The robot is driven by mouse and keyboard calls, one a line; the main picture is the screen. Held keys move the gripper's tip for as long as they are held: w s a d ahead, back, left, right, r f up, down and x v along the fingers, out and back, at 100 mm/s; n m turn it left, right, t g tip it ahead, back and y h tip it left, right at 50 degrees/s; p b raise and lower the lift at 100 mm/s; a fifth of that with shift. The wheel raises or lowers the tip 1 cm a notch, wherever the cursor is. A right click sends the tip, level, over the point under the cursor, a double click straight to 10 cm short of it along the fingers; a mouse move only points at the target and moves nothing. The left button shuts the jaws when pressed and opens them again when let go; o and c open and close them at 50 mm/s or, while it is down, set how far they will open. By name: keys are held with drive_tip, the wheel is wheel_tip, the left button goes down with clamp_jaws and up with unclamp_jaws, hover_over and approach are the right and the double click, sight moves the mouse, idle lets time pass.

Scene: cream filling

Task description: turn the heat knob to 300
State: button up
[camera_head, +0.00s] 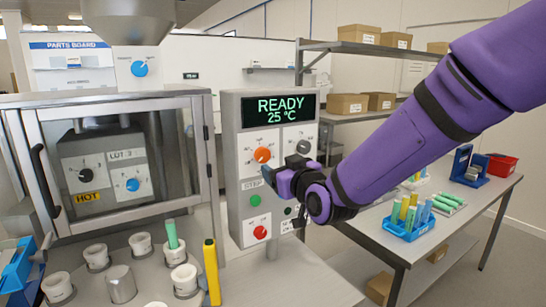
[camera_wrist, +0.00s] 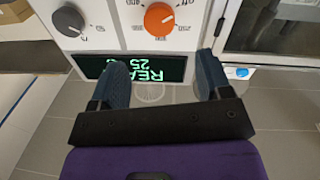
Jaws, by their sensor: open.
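The control box (camera_head: 227,120) stands in the middle, its display (camera_head: 272,110) reading READY 25 °C. An orange knob (camera_head: 262,155) sits on a white dial plate below the display, beside a grey knob (camera_head: 303,147). In the wrist view the orange knob (camera_wrist: 159,19) has a white pointer mark and a printed scale, with "off" legible; the grey knob (camera_wrist: 68,21) is at the left. My gripper (camera_head: 270,174) is just below the orange knob in the head view. In the wrist view its fingers (camera_wrist: 162,75) are spread with nothing between them, apart from the knob.
A glass-doored cabinet (camera_head: 120,110) stands left of the box. Cups (camera_head: 96,257) and a yellow marker-like stick (camera_head: 212,272) stand on the table in front. At the right is a table with a blue rack (camera_head: 405,230) of tubes. Green and red buttons (camera_head: 259,232) sit lower on the box.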

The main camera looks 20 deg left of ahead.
sight(264, 156)
drive_tip(key=x, duration=0.9)
drive_tip(key=shift+w+a+f, duration=0.1)
drive_tip(key=shift+a, duration=0.05)
drive_tip(key=c, duration=0.9)
